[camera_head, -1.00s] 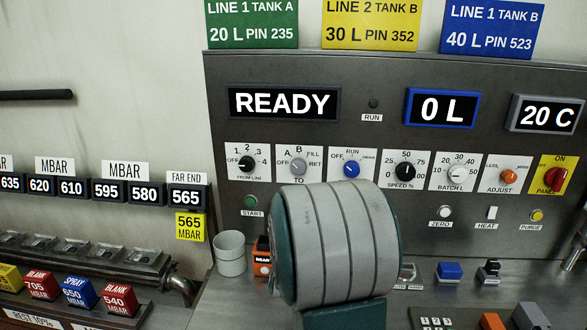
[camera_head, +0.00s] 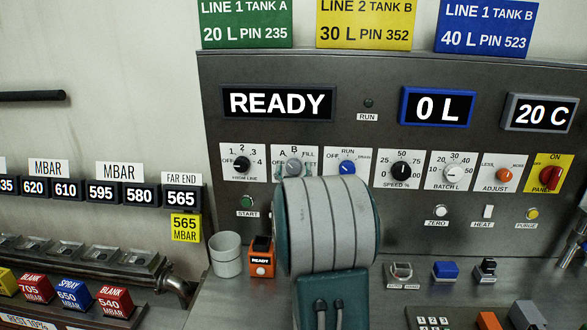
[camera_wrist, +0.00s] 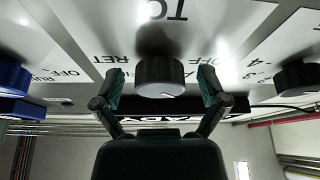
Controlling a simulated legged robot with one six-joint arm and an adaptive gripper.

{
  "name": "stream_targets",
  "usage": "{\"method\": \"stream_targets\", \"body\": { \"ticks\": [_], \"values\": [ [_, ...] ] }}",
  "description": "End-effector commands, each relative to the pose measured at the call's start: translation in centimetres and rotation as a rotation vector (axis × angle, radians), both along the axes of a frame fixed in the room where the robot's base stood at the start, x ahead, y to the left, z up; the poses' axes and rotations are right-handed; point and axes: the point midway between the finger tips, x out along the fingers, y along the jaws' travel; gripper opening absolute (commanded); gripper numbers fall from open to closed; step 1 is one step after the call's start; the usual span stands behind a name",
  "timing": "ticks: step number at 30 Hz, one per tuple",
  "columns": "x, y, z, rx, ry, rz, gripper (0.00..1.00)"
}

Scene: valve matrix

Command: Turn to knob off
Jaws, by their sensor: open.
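The grey TO knob (camera_head: 293,167) is on the control panel, with A, B, FILL, RET and OFF marked around it. In the wrist view, which is upside down, the knob (camera_wrist: 160,76) sits between my two open fingertips. My gripper (camera_wrist: 161,88) has one finger on each side of it, with a small gap showing at both sides. A pale mark shows on the knob's rim, but I cannot tell exactly which setting it marks. In the head view my arm hides the lower part of the TO plate and the fingertips (camera_head: 293,172) just show beside the knob.
A black-pointer line knob (camera_head: 242,164) is close on the left and a blue RUN knob (camera_head: 347,168) close on the right. Below are a green START button (camera_head: 246,202), a grey cup (camera_head: 226,254) and an orange device (camera_head: 262,258).

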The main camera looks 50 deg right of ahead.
Motion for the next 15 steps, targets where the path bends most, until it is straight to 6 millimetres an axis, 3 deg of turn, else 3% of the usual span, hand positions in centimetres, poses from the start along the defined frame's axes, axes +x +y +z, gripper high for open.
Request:
{"method": "stream_targets", "body": {
  "ticks": [4, 5, 9, 10, 15],
  "values": [
    [0.00, 0.02, -0.02, 0.000, 0.000, 0.000, 0.93],
    [-0.01, 0.02, -0.02, 0.001, 0.001, 0.000, 0.84],
    [-0.01, 0.04, -0.03, 0.001, 0.001, 0.000, 0.22],
    [-0.01, 0.04, -0.03, 0.001, 0.001, 0.001, 0.10],
    [0.01, 0.06, -0.01, 0.000, 0.000, 0.001, 0.11]
  ]
}}
